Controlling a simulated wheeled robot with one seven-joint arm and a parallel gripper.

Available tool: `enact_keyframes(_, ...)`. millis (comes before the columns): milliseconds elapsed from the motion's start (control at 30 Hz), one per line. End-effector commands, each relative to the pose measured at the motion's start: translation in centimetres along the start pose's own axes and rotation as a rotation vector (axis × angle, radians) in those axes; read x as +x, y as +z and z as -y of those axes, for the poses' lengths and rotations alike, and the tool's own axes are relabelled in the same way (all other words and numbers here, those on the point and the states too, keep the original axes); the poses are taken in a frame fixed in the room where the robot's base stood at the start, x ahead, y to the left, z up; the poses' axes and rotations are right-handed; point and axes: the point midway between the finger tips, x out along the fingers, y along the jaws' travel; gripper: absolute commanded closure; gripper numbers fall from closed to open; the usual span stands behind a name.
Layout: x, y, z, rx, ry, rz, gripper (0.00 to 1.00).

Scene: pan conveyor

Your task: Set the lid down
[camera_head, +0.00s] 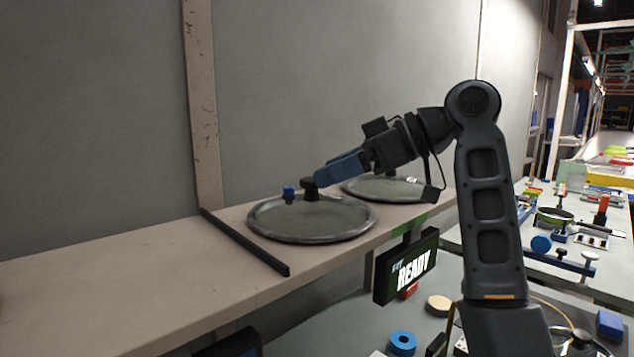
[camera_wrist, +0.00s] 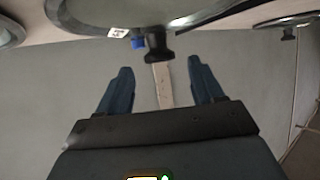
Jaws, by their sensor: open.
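A round glass lid (camera_head: 318,225) with a grey metal rim lies flat on the beige shelf. It has a black knob (camera_head: 309,187) and a small blue piece (camera_head: 289,193) beside the knob. My gripper (camera_head: 318,181) has blue fingers and reaches in from the right at the height of the knob. In the wrist view, my gripper (camera_wrist: 160,65) is open, and the lid's black knob (camera_wrist: 158,46) stands just beyond the fingertips, not clasped. The lid (camera_wrist: 175,18) also shows at the top of that view.
A second glass lid (camera_head: 385,189) lies behind on the beige shelf (camera_head: 130,270). A grey wall (camera_head: 330,80) stands behind.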

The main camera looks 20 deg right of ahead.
Motion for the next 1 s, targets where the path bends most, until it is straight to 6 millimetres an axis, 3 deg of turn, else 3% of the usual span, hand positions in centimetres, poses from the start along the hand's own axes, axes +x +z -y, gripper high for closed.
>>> enact_keyframes(200,-4.5,0.1,-0.1,-0.002,0.003,-0.001,0.33)
enact_keyframes(400,-6.9,0.1,-0.1,0.000,0.002,0.000,0.33)
enact_keyframes(1000,-7.5,0.0,0.0,0.000,0.000,0.000,0.33)
